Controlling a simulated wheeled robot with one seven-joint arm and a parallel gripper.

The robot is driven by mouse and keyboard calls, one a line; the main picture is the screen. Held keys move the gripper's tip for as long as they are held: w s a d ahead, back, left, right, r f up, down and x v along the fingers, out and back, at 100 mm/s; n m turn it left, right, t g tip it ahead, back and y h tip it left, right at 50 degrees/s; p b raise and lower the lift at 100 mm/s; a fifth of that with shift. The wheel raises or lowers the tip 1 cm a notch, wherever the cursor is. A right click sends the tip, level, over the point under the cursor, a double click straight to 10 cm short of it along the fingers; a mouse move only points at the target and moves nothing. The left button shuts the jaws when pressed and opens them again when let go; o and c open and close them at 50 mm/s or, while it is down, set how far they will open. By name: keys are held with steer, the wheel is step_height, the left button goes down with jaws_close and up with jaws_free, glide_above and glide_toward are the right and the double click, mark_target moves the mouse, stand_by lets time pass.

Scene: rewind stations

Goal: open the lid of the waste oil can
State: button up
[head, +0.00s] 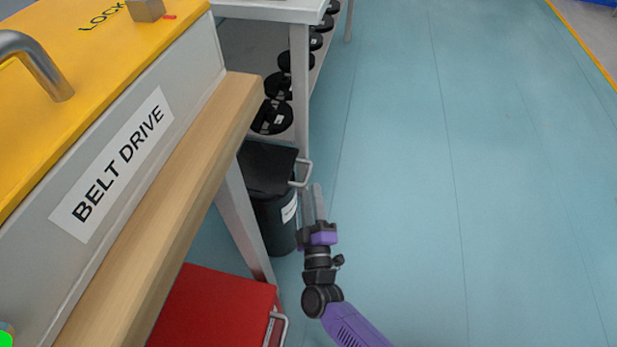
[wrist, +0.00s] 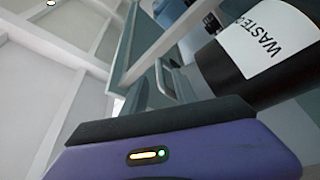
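The waste oil can (head: 278,222) is a dark bin with a white label, standing on the floor beside the wooden-topped bench. Its black lid (head: 266,165) looks shut, with a pale bar handle (head: 302,174) on its right side. The can's dark body and its label reading "WASTE" (wrist: 268,42) also show at the upper right of the wrist view. My gripper (head: 317,202) is just right of the can, its fingers pointing up the picture toward the handle. I see nothing in it. Whether the fingers are apart is too small to tell, and the wrist view does not show the fingertips.
A yellow-topped belt drive station (head: 120,145) with a wooden edge (head: 175,200) stands at left. A red box (head: 215,308) with a metal handle lies below it. Behind the can is a white table (head: 301,95) with black reels on its shelf. The blue floor (head: 450,200) at right is clear.

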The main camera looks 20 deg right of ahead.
mark_target(308, 171)
steer(key=b+x, duration=0.2)
steer(key=x, duration=0.5)
steer(key=shift+w, duration=0.15)
jaws_close()
stand_by(1.2)
